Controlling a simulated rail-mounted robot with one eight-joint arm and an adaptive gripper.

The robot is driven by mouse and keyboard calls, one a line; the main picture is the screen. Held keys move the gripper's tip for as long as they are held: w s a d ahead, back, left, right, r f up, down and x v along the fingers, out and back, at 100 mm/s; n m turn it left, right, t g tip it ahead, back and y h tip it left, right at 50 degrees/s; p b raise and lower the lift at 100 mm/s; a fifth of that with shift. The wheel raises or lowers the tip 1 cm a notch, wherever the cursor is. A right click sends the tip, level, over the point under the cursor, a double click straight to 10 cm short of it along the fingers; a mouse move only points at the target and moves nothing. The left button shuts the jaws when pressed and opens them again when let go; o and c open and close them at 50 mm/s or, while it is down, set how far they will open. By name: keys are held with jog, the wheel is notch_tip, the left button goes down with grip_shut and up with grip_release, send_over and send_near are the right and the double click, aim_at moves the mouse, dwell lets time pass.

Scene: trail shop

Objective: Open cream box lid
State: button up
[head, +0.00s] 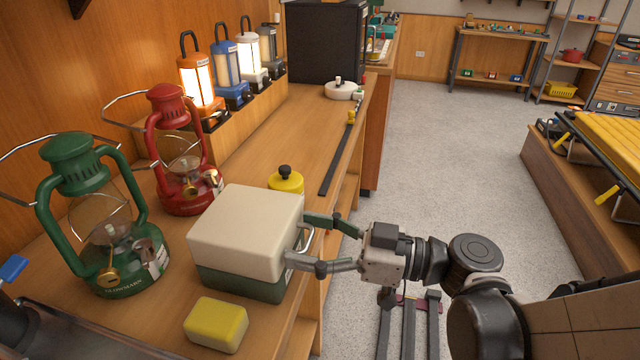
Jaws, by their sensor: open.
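The cream box has a cream lid (246,220) over a dark green base (236,284). It stands on the wooden counter near the front edge, and its lid looks closed. A metal handle (306,240) is on its right side, facing the aisle. My gripper (308,243) comes from the right, with its two fingers apart, one toward the back and one toward the front of the handle. The fingertips are at the box's right side, around the handle. Whether they touch the handle or the box, I cannot tell.
A yellow block (216,324) lies in front of the box, and a yellow canister (286,181) stands behind it. A green lantern (112,250) and a red lantern (184,190) stand to the left. The grey floor (440,170) to the right is open.

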jog(key=c, duration=1.4)
jog(key=shift+r, duration=0.15)
